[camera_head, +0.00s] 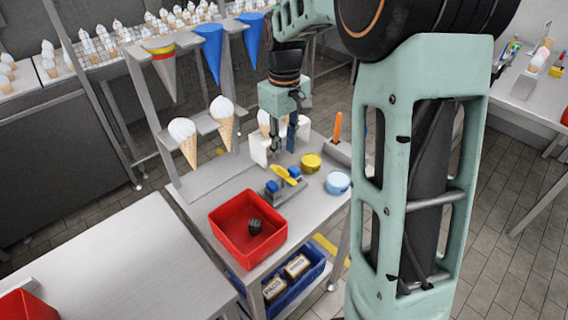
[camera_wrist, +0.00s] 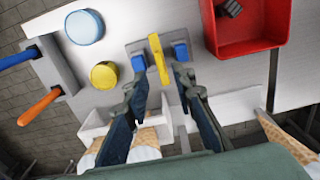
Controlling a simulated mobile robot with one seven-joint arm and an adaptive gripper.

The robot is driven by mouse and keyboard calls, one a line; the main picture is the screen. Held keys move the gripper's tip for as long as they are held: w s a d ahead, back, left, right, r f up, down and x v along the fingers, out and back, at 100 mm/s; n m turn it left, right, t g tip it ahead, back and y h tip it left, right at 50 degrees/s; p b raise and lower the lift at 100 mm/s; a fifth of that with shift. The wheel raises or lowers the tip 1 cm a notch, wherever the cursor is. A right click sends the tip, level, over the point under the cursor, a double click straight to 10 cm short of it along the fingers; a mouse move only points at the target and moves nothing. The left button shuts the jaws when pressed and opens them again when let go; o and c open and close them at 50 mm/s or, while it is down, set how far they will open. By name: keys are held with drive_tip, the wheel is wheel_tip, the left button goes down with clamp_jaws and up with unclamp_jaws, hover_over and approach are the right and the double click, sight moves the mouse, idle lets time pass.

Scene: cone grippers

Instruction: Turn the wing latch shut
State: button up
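The wing latch is a yellow wing (camera_head: 285,176) on a grey base plate with a blue block (camera_head: 272,187) at either side. It stands on the grey workbench behind the red bin. In the wrist view the yellow wing (camera_wrist: 159,58) lies upright in the picture, across the line between the blue blocks (camera_wrist: 138,62) and (camera_wrist: 181,51). My gripper (camera_head: 283,142) is above the bench, behind the latch and apart from it. In the wrist view my gripper (camera_wrist: 158,88) is open and empty, its fingers pointing toward the latch with the wing between their tips in the picture.
A red bin (camera_head: 233,211) holding a dark object stands in front of the latch. A yellow round tub (camera_head: 311,162) and a light blue one (camera_head: 338,183) stand to the right. A white holder with cones (camera_head: 262,150) is close beside my gripper. A cone rack (camera_head: 171,150) borders the left.

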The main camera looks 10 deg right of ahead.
sight(284, 170)
wheel_tip(284, 170, down, 7)
drive_tip(key=shift+r, duration=0.1)
idle(0.3)
clamp_jaws()
